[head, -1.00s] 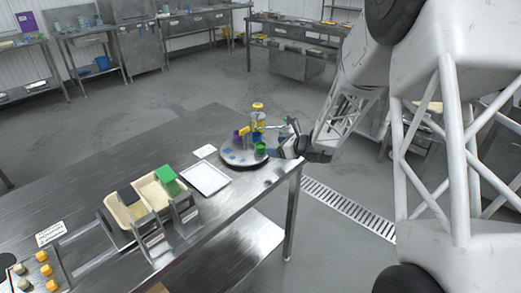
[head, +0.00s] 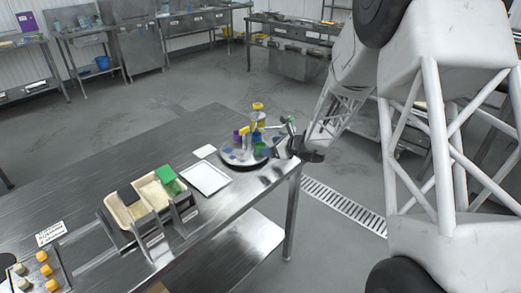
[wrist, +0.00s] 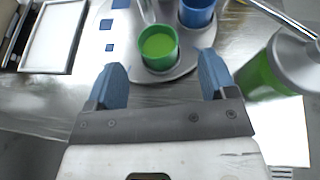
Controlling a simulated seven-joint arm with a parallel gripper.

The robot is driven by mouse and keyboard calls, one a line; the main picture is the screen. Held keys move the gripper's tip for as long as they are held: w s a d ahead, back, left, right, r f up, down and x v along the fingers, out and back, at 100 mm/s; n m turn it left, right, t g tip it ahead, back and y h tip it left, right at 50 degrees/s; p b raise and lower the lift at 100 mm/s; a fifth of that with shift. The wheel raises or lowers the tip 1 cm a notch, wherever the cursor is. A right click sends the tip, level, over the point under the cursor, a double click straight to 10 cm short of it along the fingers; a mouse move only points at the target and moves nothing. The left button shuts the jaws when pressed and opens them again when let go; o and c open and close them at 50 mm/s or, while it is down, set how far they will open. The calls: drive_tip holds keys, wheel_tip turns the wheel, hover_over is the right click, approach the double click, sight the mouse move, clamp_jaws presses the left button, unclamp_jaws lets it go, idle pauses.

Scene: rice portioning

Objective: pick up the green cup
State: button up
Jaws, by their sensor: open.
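The green cup (wrist: 158,46) stands upright near the edge of a round grey turntable (wrist: 98,60). In the wrist view it lies just ahead of my gripper (wrist: 165,75), centred between two blue fingers. The fingers are apart and empty, and they do not touch the cup. In the head view my gripper (head: 282,148) is at the right edge of the turntable, and the green cup (head: 261,148) shows small beside it, partly hidden.
A blue cup (wrist: 197,12) stands close behind the green one. A green container with a grey lid (wrist: 262,75) is to the right in the wrist view. A white tray (head: 206,179) and food bins (head: 140,208) stand left on the steel table (head: 110,165).

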sight(261, 145)
drive_tip(key=shift+a, duration=0.1)
drive_tip(key=shift+x, duration=2.5)
drive_tip(key=shift+r, duration=0.1)
drive_tip(key=c, duration=1)
drive_tip(key=shift+r, duration=0.15)
drive_tip(key=shift+r, duration=1.4)
drive_tip(key=shift+s+r, duration=0.2)
drive_tip(key=shift+r, duration=0.05)
drive_tip(key=s+d+r, duration=0.1)
drive_tip(key=s+d, duration=0.1)
drive_tip(key=s, duration=1.3)
drive_tip(key=shift+d, duration=0.35)
